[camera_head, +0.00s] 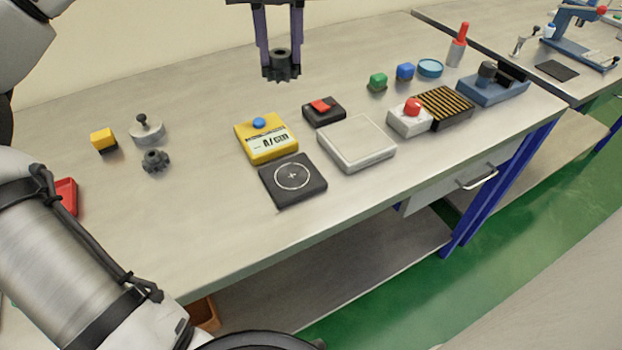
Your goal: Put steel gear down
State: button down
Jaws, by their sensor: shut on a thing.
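My gripper (280,50) is at the top centre, with its two purple fingers pointing down. It is shut on the steel gear (281,68), a dark grey toothed wheel with a raised hub. The gear is upright between the fingertips and appears to be held above the workbench (200,230), behind the yellow box and the black red-topped box. A second, smaller dark gear (155,161) lies on the bench at the left.
Near the second gear are a round metal lid with a knob (147,130) and a yellow cube (103,140). A yellow box (266,138), black pad (293,180) and pale plate (356,144) stand mid-bench. Bench is clear front-left.

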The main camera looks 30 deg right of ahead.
jog(key=shift+s+d+f, duration=0.15)
jog(key=shift+s, duration=0.05)
jog(key=shift+f+m, duration=0.3)
jog(key=shift+f, duration=0.1)
notch_tip(320, 180, down, 19)
jog(key=shift+f+p, duration=0.1)
jog(key=shift+p, duration=0.85)
jog(key=shift+f, duration=0.1)
jog(key=c, duration=1.1)
grip_release()
jog(key=shift+c, duration=0.2)
notch_tip(320, 180, up, 12)
jog(key=b, duration=0.1)
